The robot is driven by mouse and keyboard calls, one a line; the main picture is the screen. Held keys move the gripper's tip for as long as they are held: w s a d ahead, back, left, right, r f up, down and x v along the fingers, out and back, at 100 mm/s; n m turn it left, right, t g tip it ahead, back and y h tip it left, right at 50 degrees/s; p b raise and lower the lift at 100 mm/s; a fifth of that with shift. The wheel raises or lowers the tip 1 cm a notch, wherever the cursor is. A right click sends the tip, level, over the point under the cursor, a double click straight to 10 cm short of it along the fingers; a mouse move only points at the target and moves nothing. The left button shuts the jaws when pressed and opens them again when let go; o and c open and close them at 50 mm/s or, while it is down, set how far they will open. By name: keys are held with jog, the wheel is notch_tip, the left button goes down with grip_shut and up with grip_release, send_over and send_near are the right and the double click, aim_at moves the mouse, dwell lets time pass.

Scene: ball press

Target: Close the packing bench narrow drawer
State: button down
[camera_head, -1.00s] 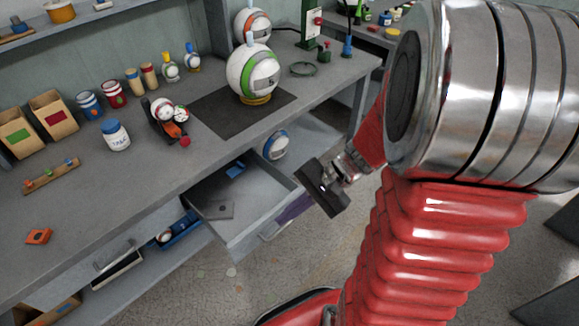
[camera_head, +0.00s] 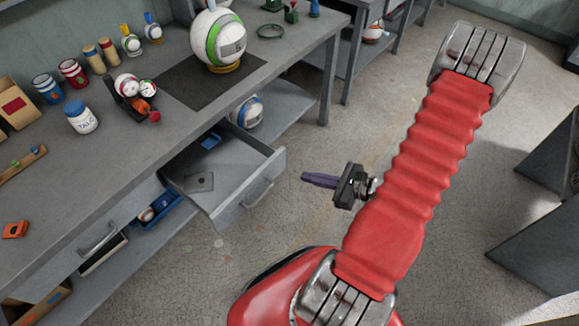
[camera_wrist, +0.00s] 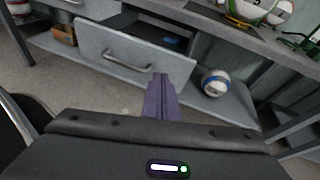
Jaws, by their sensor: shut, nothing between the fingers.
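The open grey drawer (camera_head: 222,180) sticks out from under the bench top in the head view, with a blue item and a grey flat piece inside. Its front with a bar handle (camera_head: 258,194) faces my gripper. My gripper (camera_head: 306,180) is shut and empty, to the right of the drawer front and apart from it, with its purple fingers pointing at it. In the wrist view the drawer front (camera_wrist: 105,52) and its handle (camera_wrist: 127,61) are ahead and a little left of my shut fingers (camera_wrist: 160,80).
The packing bench (camera_head: 105,160) carries a ball on a black mat, a talc jar (camera_head: 81,117) and several cans. Another ball (camera_head: 247,112) sits on the lower shelf right of the drawer. A second drawer front (camera_head: 99,237) is further left. The floor around my gripper is clear.

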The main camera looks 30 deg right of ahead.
jog(key=d+f+m, duration=0.1)
jog(key=s+d+f+m+t+h, duration=0.1)
jog(key=s+d+f+m+h, duration=0.1)
jog(key=shift+d+f+m, duration=0.2)
jog(key=shift+f+m, duration=0.1)
jog(key=shift+f, duration=0.1)
jog(key=shift+w, duration=0.15)
send_near(280, 164)
jog(key=x, duration=0.4)
jog(key=shift+w+a+f, duration=0.1)
jog(key=shift+w+f, duration=0.05)
jog(key=shift+f, duration=0.25)
jog(key=shift+w+a, duration=0.2)
jog(key=shift+w, duration=0.6)
